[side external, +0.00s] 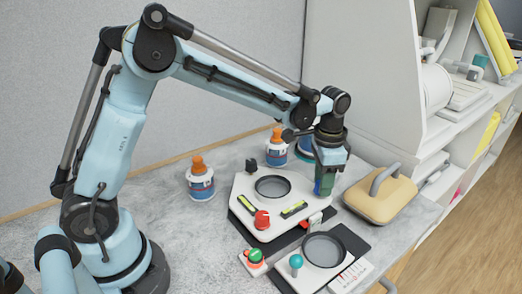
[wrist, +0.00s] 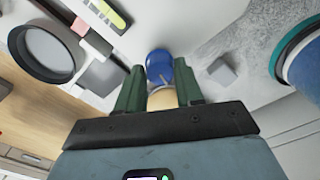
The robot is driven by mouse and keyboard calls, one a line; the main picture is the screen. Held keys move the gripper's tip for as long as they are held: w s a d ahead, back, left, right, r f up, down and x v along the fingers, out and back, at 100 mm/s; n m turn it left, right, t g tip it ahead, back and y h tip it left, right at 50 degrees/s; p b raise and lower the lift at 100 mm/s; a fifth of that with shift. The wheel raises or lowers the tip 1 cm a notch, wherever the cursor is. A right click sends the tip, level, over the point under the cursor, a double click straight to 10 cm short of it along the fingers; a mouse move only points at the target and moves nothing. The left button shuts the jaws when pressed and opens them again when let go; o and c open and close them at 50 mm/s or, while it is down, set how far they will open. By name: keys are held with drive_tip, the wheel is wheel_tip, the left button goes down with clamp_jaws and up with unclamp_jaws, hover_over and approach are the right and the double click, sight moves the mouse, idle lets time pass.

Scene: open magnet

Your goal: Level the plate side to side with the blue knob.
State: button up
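The white plate (side external: 240,197) lies on the bench with a dark round dish (side external: 272,186) on it. It carries two yellow-green level vials, one at the left (side external: 247,204) and one at the right (side external: 294,209); I cannot read their bubbles. A red knob (side external: 262,219) is at its front. The blue knob (wrist: 160,66) shows in the wrist view between my green fingers. My gripper (side external: 324,186) points down at the plate's right side and hides the knob in the side view. Its fingers are close on both sides of the knob; I cannot tell whether they touch it.
Two orange-capped bottles, one at the left (side external: 201,180) and one behind the plate (side external: 277,148), stand on the bench. A tan handled block (side external: 380,194) is right of my gripper. In front are a red-and-green button (side external: 256,258) and a second dark ring (side external: 323,250).

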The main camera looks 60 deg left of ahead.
drive_tip(key=o, duration=0.3)
wheel_tip(320, 180, up, 12)
idle(0.7)
drive_tip(key=shift+s, duration=0.1)
drive_tip(key=n+t, duration=0.3)
approach(318, 183)
drive_tip(key=s+a+r, duration=0.3)
drive_tip(key=s+r, duration=0.1)
drive_tip(key=s, duration=0.1)
drive_tip(key=s+a+f+n+t, duration=0.2)
drive_tip(key=s+f+n+t, duration=0.1)
drive_tip(key=s, duration=0.4)
wheel_tip(318, 183, down, 2)
drive_tip(key=shift+a+t, duration=0.2)
drive_tip(key=shift+t, duration=0.3)
